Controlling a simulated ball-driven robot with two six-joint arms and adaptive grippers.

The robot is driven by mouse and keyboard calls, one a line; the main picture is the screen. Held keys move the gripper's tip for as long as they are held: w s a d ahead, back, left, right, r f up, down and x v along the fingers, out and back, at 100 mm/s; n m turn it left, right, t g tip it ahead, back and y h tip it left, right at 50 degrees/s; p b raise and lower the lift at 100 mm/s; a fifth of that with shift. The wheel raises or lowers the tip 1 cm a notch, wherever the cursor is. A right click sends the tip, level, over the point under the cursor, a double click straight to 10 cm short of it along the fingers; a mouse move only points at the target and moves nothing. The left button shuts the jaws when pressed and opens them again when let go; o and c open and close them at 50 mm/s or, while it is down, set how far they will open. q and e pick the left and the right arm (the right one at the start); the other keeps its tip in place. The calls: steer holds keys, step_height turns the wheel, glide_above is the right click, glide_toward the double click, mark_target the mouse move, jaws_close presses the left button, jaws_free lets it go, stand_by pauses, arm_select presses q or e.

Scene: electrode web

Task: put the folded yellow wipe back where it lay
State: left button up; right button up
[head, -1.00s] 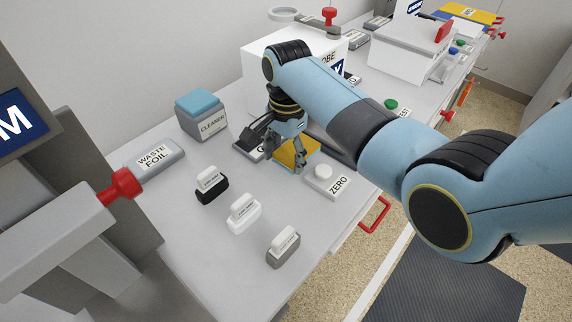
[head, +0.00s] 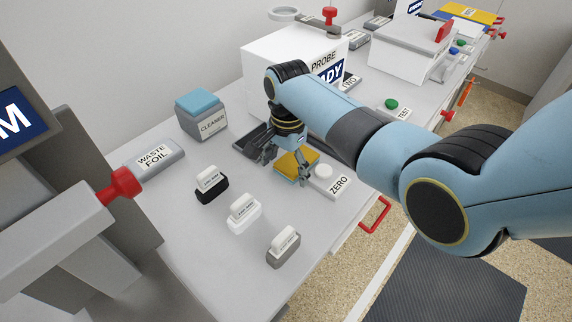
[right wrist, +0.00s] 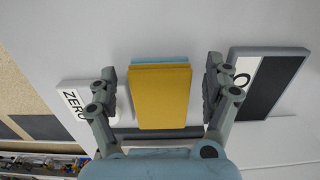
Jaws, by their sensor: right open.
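The folded yellow wipe (head: 291,168) lies flat beside the white ZERO button block (head: 328,181). My right gripper (head: 286,171) is over it, open, with one finger on each side. In the right wrist view the wipe (right wrist: 160,100) sits between the spread fingers (right wrist: 161,85), with a gap on both sides. A light blue strip (right wrist: 160,59) shows along its far edge; whether this is a separate layer under it I cannot tell. My left gripper is not in view.
A dark-topped block (head: 256,139) lies on the wipe's other side. The CLEANER box (head: 204,117) with a blue top and the white PROBE box (head: 275,57) stand behind. Three small stamp-like blocks, one of them white (head: 243,214), stand in front.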

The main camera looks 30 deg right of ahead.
mark_target(287, 167)
steer(key=shift+r, duration=0.1)
steer(key=shift+r, duration=0.3)
step_height(287, 167, up, 12)
steer(key=shift+d+f+p, duration=0.15)
steer(key=shift+f+p, duration=0.1)
steer(key=shift+p, duration=0.2)
